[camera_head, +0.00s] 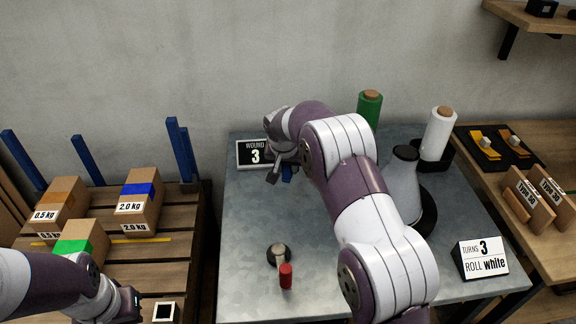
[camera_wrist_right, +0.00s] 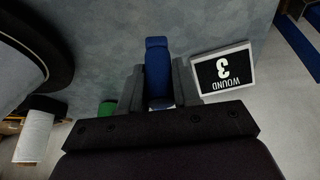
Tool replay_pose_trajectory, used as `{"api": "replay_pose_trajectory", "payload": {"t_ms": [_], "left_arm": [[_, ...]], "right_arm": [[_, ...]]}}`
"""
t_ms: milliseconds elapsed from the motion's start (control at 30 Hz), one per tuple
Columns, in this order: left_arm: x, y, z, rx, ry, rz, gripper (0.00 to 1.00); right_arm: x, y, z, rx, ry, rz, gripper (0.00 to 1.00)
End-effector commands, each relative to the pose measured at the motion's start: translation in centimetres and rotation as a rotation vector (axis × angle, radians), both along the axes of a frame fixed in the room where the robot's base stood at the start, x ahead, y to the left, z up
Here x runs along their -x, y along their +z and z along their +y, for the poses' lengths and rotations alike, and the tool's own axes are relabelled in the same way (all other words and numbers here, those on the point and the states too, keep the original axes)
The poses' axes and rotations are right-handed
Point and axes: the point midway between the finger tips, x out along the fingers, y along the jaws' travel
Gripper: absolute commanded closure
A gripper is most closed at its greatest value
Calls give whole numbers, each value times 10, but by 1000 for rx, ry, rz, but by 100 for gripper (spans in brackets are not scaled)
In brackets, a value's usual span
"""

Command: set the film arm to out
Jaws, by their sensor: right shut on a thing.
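My right gripper (camera_head: 281,172) is at the back left of the grey metal table. It is shut on a blue handle (camera_wrist_right: 157,72), which stands between its two fingers in the right wrist view. Only a bit of this blue handle (camera_head: 288,172) shows in the head view, and the arm it may belong to is hidden behind my right arm. A black display (camera_head: 255,154) reading "WOUND 3" stands just left of the gripper. My left gripper (camera_head: 130,304) is at the bottom left, and its fingers are not clear.
A grey-white cone (camera_head: 402,182) stands on a dark round base, partly behind my right arm. A green roll (camera_head: 369,107) and a white roll (camera_head: 439,132) stand behind. A red knob (camera_head: 286,276) is at the front. A card (camera_head: 482,257) reads "TURNS 3 ROLL white". Boxes (camera_head: 138,198) lie left.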

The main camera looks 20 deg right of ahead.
Motion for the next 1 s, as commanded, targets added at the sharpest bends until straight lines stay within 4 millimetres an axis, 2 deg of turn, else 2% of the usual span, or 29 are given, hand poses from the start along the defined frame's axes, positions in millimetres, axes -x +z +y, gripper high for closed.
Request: {"api": "replay_pose_trajectory", "payload": {"t_ms": [33, 67, 100, 133, 467, 567, 800, 1000], "left_arm": [[0, 0, 0, 0, 0, 0, 100], [0, 0, 0, 0, 0, 0, 100], [0, 0, 0, 0, 0, 0, 100], [0, 0, 0, 0, 0, 0, 100], [0, 1, 0, 0, 0, 0, 100], [0, 2, 0, 0, 0, 0, 100], [0, 4, 0, 0, 0, 0, 100], [0, 6, 0, 0, 0, 0, 100]], "right_arm": [[-3, 5, -1, 2, 2, -13, 100], [-3, 5, -1, 2, 2, -13, 65], [-3, 5, -1, 2, 2, -13, 52], [-3, 4, -1, 2, 2, -12, 45], [0, 7, 0, 1, 0, -6, 45], [5, 24, 3, 1, 0, -9, 45], [28, 84, 14, 0, 1, -9, 45], [39, 114, 19, 1, 1, -8, 45]]}}
